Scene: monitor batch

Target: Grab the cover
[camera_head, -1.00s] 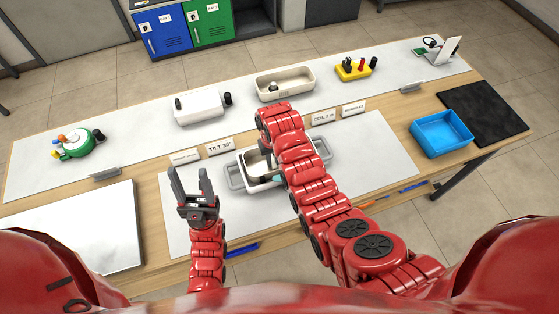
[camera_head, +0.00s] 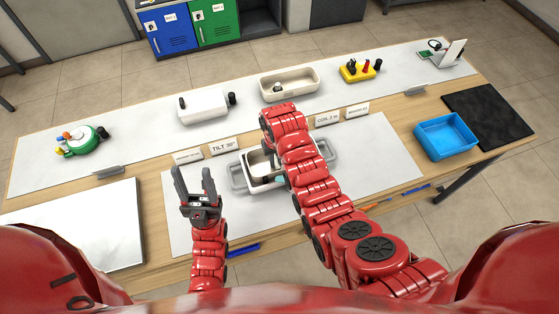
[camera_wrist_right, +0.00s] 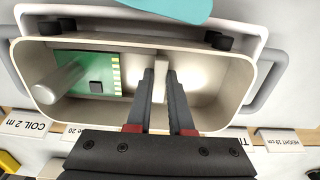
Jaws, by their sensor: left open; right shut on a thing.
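A pale open housing (camera_head: 246,178) with grey side handles sits on the middle mat, partly hidden by my right arm. In the right wrist view the housing (camera_wrist_right: 40,95) holds a green circuit board (camera_wrist_right: 85,70) and a grey cylinder (camera_wrist_right: 62,84). My right gripper (camera_wrist_right: 161,78) reaches into it, shut on a narrow pale upright piece (camera_wrist_right: 162,66). I cannot tell whether that piece is the cover. In the head view the right fingers are hidden behind the arm. My left gripper (camera_head: 194,174) is open and empty, left of the housing, fingers pointing away from me.
Along the back strip stand a green round device (camera_head: 80,140), a white box (camera_head: 204,106), a cream open tray (camera_head: 289,85) and a yellow block (camera_head: 357,70). A blue tray (camera_head: 445,137) and a black pad (camera_head: 488,114) are at right. A white panel (camera_head: 85,225) lies at left.

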